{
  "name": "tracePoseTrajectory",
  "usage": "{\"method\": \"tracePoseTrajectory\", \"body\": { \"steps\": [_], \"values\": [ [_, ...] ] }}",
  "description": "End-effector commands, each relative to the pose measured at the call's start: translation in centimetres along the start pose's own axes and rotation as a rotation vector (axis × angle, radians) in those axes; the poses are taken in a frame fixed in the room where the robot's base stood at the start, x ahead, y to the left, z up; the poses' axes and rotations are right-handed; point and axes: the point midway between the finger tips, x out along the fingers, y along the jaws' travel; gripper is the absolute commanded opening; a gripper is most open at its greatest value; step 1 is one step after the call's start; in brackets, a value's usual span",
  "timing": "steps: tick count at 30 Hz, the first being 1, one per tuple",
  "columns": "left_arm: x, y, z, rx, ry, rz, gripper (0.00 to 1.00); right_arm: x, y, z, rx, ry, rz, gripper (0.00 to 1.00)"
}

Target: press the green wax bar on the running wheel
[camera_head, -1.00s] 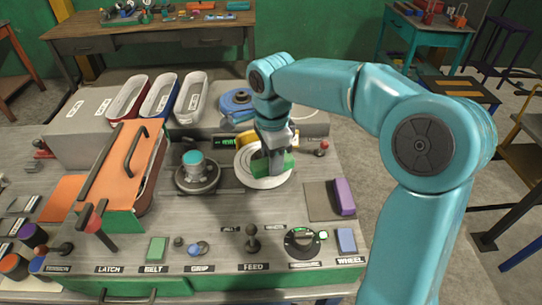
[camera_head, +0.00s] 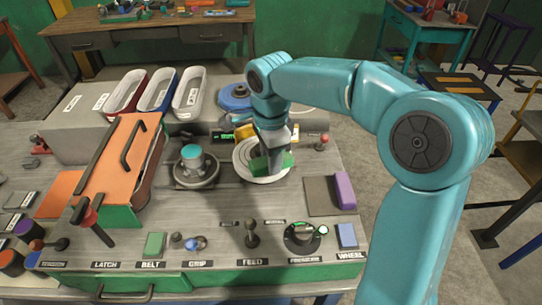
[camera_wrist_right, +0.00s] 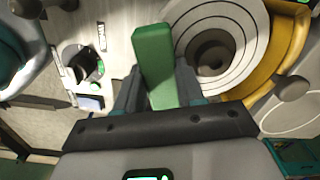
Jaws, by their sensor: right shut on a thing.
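My right gripper (camera_head: 274,158) is shut on the green wax bar (camera_head: 287,161), over the pale round wheel (camera_head: 245,163) on the bench in the head view. In the right wrist view the bar (camera_wrist_right: 154,62) sticks out between the two fingers, its long side beside the ringed face of the wheel (camera_wrist_right: 244,45). The fingers hide part of the bar in the head view. I cannot tell whether the bar touches the wheel, or whether the wheel turns. My left gripper is in neither view.
A yellow guard (camera_wrist_right: 287,75) curves around the wheel's edge. A teal-topped round pot (camera_head: 192,158) stands left of the wheel. An orange-lidded box (camera_head: 115,165) is farther left. A purple block (camera_head: 345,190) lies at the right. Knobs and labelled switches line the front edge.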

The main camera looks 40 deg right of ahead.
Motion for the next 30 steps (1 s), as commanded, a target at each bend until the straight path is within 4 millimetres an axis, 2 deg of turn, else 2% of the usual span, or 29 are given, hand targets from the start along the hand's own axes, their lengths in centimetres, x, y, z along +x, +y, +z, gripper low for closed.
{"method": "tracePoseTrajectory", "body": {
  "steps": [30],
  "values": [
    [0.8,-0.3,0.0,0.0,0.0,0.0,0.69,1.1,0.0,0.0,0.0,0.0,0.0,0.08]
  ]
}}
